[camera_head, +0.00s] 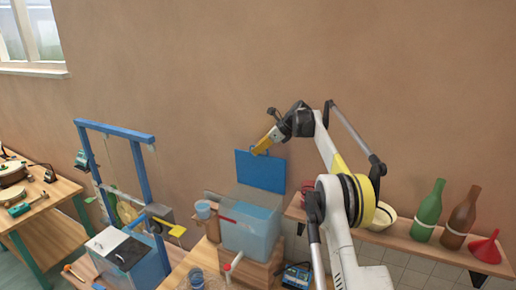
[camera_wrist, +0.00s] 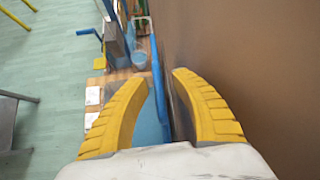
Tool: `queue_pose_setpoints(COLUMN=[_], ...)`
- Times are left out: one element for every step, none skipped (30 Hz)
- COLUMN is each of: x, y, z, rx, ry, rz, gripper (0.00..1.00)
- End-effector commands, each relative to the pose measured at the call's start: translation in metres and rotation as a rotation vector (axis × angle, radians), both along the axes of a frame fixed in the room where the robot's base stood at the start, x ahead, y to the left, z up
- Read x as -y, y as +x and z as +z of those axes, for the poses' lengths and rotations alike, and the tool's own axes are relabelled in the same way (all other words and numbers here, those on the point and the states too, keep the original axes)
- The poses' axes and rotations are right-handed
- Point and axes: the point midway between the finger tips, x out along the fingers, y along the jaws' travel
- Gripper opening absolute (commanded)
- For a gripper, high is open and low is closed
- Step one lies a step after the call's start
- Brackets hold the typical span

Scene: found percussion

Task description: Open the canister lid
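The canister (camera_head: 248,238) is a translucent blue box on a wooden block. Its blue lid (camera_head: 262,174) stands upright above the back of the box, so the top is open. A small handle shows at the lid's top edge. My gripper (camera_head: 262,147) is at that top edge, by the handle. In the wrist view, my two yellow fingers (camera_wrist: 164,73) are apart, and the lid (camera_wrist: 157,70) shows nearly edge-on between them, closer to the left finger. I cannot tell whether a finger touches it.
The brown wall (camera_head: 180,80) is close behind the lid. A shelf (camera_head: 420,248) at right holds a green bottle (camera_head: 429,211), a brown bottle (camera_head: 461,216) and a red funnel (camera_head: 487,247). A blue frame (camera_head: 140,180) stands at left. A small blue cup (camera_head: 203,209) is beside the canister.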

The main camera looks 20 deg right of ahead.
Motion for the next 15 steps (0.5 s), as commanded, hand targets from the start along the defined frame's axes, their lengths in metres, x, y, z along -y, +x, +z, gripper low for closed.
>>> queue_pose_setpoints(x=[0.000,0.000,0.000,0.000,-0.001,-0.001,-0.001,0.000,0.000,0.001,0.002,0.005,0.007,0.010,0.014], y=[0.000,0.000,0.000,0.000,0.000,0.000,0.000,0.000,-0.001,-0.002,-0.004,-0.006,-0.009,-0.012,-0.017], z=[0.000,0.001,0.001,0.001,0.001,0.001,0.002,0.002,0.003,0.005,0.007,0.011,0.014,0.018,0.024], rx=[0.001,0.001,0.001,0.001,0.001,0.001,0.001,0.001,0.001,0.001,0.001,0.002,0.002,0.002,0.002], ry=[0.001,0.001,0.001,0.001,0.001,0.001,0.002,0.002,0.002,0.002,0.002,0.002,0.002,0.002,0.002], rz=[0.000,0.000,0.000,0.000,0.000,0.000,0.000,0.000,0.000,0.000,0.000,-0.001,-0.001,-0.001,-0.003], gripper=[0.30,0.30,0.30,0.30,0.30,0.30,0.30,0.30,0.30,0.30,0.30,0.30,0.30,0.30,0.30])
